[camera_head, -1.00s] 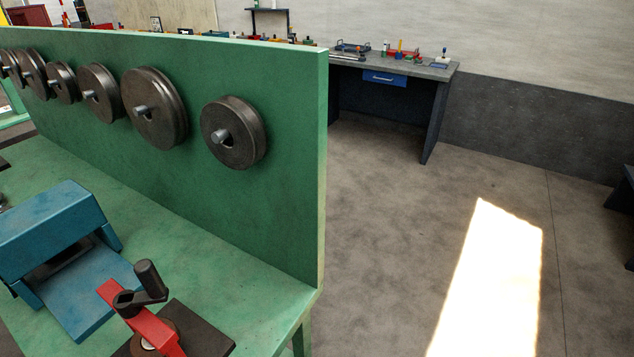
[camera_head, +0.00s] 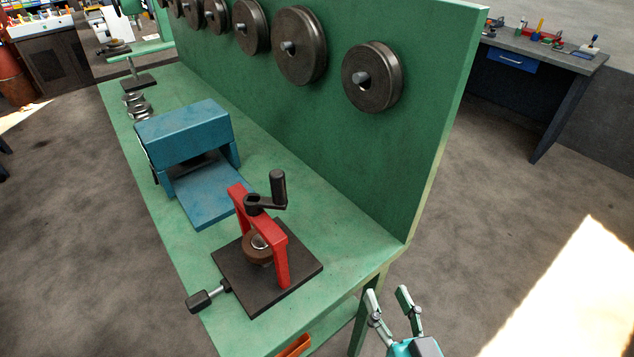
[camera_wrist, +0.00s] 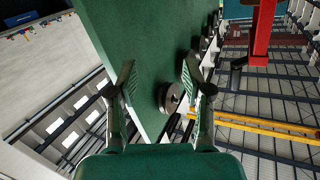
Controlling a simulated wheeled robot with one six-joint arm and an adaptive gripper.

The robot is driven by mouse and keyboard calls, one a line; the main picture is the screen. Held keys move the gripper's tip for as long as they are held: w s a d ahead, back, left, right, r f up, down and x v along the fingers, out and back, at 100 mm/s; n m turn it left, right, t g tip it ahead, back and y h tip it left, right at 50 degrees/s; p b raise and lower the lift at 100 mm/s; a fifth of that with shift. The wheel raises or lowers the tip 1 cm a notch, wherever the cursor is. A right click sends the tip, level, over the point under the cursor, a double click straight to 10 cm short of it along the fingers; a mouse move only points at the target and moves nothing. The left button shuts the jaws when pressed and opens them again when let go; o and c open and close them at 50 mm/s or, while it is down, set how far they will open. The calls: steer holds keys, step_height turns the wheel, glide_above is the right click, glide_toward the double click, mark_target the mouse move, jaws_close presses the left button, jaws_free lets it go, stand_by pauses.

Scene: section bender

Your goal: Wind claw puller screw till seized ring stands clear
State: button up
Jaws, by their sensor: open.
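The red claw puller (camera_head: 265,235) stands on a dark square plate (camera_head: 240,292) near the bench's front right corner. Its black crank handle (camera_head: 267,197) is on top, with a grip standing up. A brown rusty ring (camera_head: 258,247) sits low between the puller's legs around a pale metal centre; whether it touches the plate is unclear. My gripper (camera_head: 389,297) is open and empty, beyond the bench's right end and apart from the puller. In the wrist view my open fingers (camera_wrist: 158,88) frame the green panel, and part of a red frame (camera_wrist: 261,35) shows at top right.
A blue boxy machine (camera_head: 190,150) stands left of the puller. A green upright panel (camera_head: 400,150) with several dark rollers (camera_head: 372,76) runs along the bench's back. A black knobbed rod (camera_head: 207,296) juts from the plate's left front. Floor right of the bench is clear.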

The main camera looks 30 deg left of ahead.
steer(key=a+r+n+g+y, duration=0.3)
steer(key=a+r+n+y, duration=0.1)
steer(key=a+r, duration=0.45)
steer(key=n+g+y, duration=0.1)
steer(key=n+g, duration=0.1)
steer(key=n, duration=0.1)
glide_toward(282, 189)
steer(key=x, duration=1.1)
steer(key=shift+a, duration=0.1)
jaws_close()
